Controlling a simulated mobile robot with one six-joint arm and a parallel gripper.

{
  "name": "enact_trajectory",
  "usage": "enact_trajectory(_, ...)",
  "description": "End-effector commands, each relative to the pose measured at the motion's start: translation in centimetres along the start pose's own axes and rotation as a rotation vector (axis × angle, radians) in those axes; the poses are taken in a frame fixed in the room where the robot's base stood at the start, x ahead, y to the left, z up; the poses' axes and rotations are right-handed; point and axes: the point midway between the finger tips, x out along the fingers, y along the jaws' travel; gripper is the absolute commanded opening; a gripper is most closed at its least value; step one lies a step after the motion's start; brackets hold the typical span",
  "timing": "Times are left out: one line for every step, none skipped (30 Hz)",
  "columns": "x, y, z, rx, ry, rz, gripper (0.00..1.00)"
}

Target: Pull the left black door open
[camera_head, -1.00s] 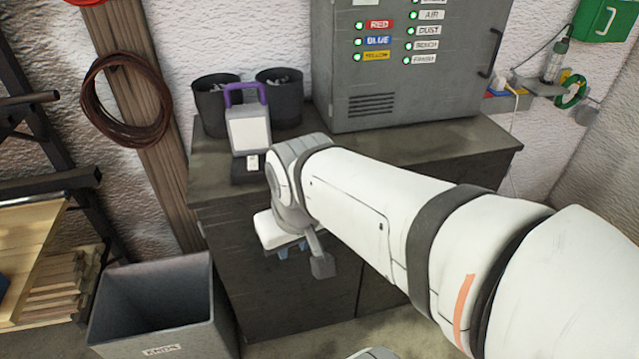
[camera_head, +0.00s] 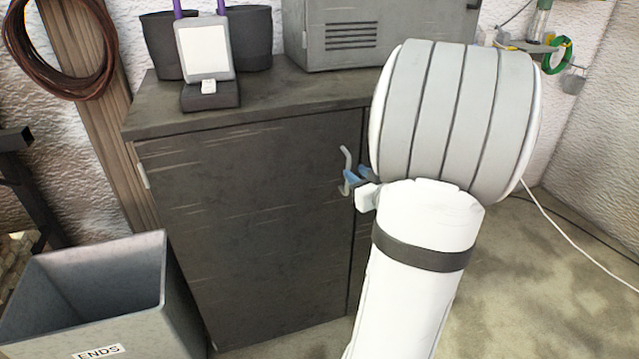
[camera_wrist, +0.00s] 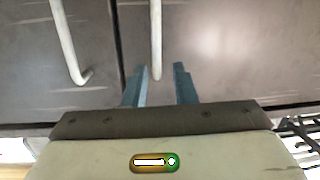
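The black cabinet's left door (camera_head: 250,230) is closed in the head view, and its face looks flush. Its pale bar handle (camera_head: 345,160) is near the door's right edge, partly hidden by my gripper. My gripper (camera_head: 352,180) is at that handle, with blue fingers pointing at the door. In the wrist view, which looks turned over, my gripper (camera_wrist: 160,85) is open. The handle (camera_wrist: 155,40) reaches down between the two fingers with a gap on either side. A second bar handle (camera_wrist: 68,40) is on the other door, across the dark seam. My arm hides most of the right door.
A grey bin labelled ENDS (camera_head: 85,320) stands at the cabinet's lower left, close to the left door. A lamp-like device (camera_head: 207,60), dark pots and a grey control box (camera_head: 385,40) stand on the benchtop (camera_head: 250,105). A white cable (camera_head: 580,240) lies along the right.

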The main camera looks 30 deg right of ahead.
Motion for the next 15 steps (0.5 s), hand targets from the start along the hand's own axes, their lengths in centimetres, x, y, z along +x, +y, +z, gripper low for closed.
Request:
enact_trajectory(-0.4, 0.5, 2.3, 0.02, 0.031, -0.017, 0.25)
enact_trajectory(-0.6, 0.6, 2.8, 0.031, 0.05, -0.031, 0.25)
enact_trajectory(-0.9, 0.8, 3.2, 0.041, 0.073, -0.047, 0.25)
enact_trajectory(-1.1, 0.8, 3.4, 0.049, 0.087, -0.057, 0.25)
enact_trajectory(-1.3, 0.9, 3.6, 0.055, 0.099, -0.066, 0.25)
enact_trajectory(-1.5, 0.9, 3.8, 0.062, 0.112, -0.076, 0.25)
enact_trajectory(-1.6, 1.0, 3.8, 0.066, 0.12, -0.081, 0.25)
enact_trajectory(-1.6, 1.0, 3.8, 0.069, 0.125, -0.085, 0.25)
enact_trajectory(-1.4, 0.9, 3.8, 0.071, 0.129, -0.09, 0.25)
enact_trajectory(-1.2, 0.9, 3.7, 0.071, 0.131, -0.092, 0.25)
enact_trajectory(-0.8, 0.8, 3.7, 0.071, 0.132, -0.094, 0.25)
enact_trajectory(-0.3, 0.8, 3.6, 0.071, 0.132, -0.095, 0.25)
enact_trajectory(0.2, 0.7, 3.5, 0.07, 0.132, -0.096, 0.25)
enact_trajectory(0.7, 0.6, 3.4, 0.07, 0.133, -0.096, 0.25)
enact_trajectory(1.3, 0.6, 3.3, 0.07, 0.132, -0.095, 0.25)
